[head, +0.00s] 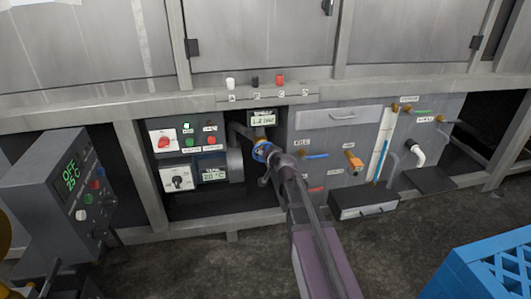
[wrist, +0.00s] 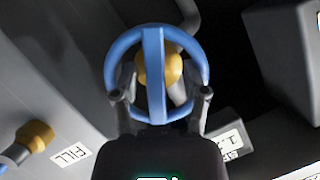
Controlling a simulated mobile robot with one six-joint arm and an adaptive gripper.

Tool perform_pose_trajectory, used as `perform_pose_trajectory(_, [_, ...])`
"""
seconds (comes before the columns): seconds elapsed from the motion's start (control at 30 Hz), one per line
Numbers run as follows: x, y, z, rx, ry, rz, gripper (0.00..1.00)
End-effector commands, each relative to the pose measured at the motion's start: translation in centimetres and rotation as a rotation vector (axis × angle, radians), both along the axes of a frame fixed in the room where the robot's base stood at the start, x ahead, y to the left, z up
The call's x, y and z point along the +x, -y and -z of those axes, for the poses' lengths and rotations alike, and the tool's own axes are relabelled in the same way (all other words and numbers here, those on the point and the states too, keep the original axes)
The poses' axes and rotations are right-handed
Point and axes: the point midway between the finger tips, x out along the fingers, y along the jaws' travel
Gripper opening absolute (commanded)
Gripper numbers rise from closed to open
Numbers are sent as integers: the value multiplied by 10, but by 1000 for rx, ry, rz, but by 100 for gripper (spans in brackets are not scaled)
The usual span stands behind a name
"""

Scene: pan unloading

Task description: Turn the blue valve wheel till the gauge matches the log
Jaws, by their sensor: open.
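The blue valve wheel (head: 260,151) shows small in the head view beside a yellow-brown fitting, partly covered by my gripper (head: 272,157). In the wrist view the wheel (wrist: 154,68) is a blue ring with one crossbar, in front of a yellow-brown hub. My gripper (wrist: 163,92) is open there, with one finger on each side of the wheel's lower part; whether they touch the rim is unclear. The gauge (head: 262,118) is a small display just above the wheel, reading about 1.2 bar. I cannot identify the log.
A control panel (head: 187,155) with buttons and a dial stands left of the wheel. A "FILL" tap (wrist: 38,135) lies at the wrist view's left. A grey box (head: 70,190) reads OFF. A blue crate (head: 490,265) stands at lower right. Floor in front is partly clear.

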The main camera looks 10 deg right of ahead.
Motion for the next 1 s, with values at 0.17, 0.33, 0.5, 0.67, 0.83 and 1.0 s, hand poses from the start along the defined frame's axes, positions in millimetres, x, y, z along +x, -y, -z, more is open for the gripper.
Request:
perform_pose_trajectory(0.17, [0,5,0,0,0,6,57])
perform_pose_trajectory(0.33, [0,10,0,0,0,12,39])
perform_pose_trajectory(0.5, [0,12,0,0,0,14,0])
perform_pose_trajectory(0.67, [0,13,0,0,0,20,0])
perform_pose_trajectory(0.83, [0,15,0,12,0,18,0])
perform_pose_trajectory(1.0, [0,15,1,53,-1,18,0])
